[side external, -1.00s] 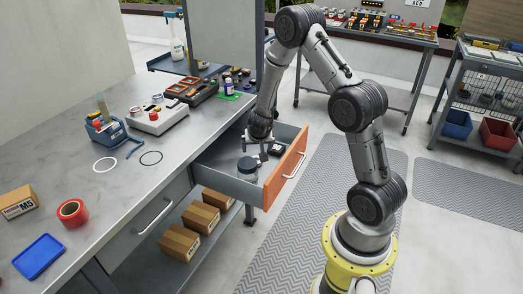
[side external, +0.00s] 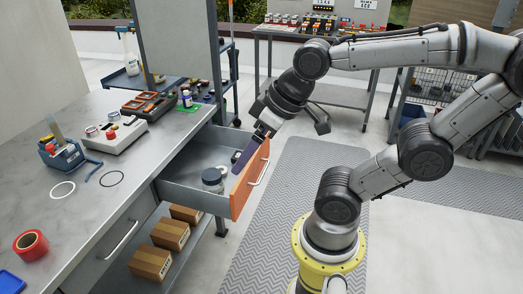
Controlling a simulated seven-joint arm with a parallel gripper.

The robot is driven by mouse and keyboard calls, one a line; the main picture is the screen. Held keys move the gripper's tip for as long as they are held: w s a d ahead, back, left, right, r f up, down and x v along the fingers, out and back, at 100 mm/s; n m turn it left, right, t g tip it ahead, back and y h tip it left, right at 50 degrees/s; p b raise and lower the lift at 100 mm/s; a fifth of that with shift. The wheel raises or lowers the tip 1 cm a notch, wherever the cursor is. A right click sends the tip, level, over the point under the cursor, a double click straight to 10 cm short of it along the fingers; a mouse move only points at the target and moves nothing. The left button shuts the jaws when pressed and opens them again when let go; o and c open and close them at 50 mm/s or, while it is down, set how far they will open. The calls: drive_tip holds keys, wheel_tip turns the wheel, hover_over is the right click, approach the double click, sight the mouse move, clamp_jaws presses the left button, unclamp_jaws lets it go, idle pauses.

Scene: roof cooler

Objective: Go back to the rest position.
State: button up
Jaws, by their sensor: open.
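My gripper (side external: 272,120) hangs above the orange-fronted drawer (side external: 250,180), near its far right end, with its jaws open. A long dark purple-grey piece (side external: 250,151) runs down from the gripper towards the drawer's inside; I cannot tell whether it is part of the gripper. A small jar with a grey lid (side external: 212,178) stands upright in the open drawer, apart from the gripper. A dark item beside the jar is mostly hidden behind the purple-grey piece.
Cardboard boxes (side external: 153,262) lie on the lower shelf. Floor right of the drawer is clear; a table (side external: 325,92) stands behind.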

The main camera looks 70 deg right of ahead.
drive_tip(key=shift+s+d, duration=0.15)
drive_tip(key=shift+s, duration=0.5)
drive_tip(key=shift+s+d, duration=0.15)
drive_tip(key=shift+s, duration=0.45)
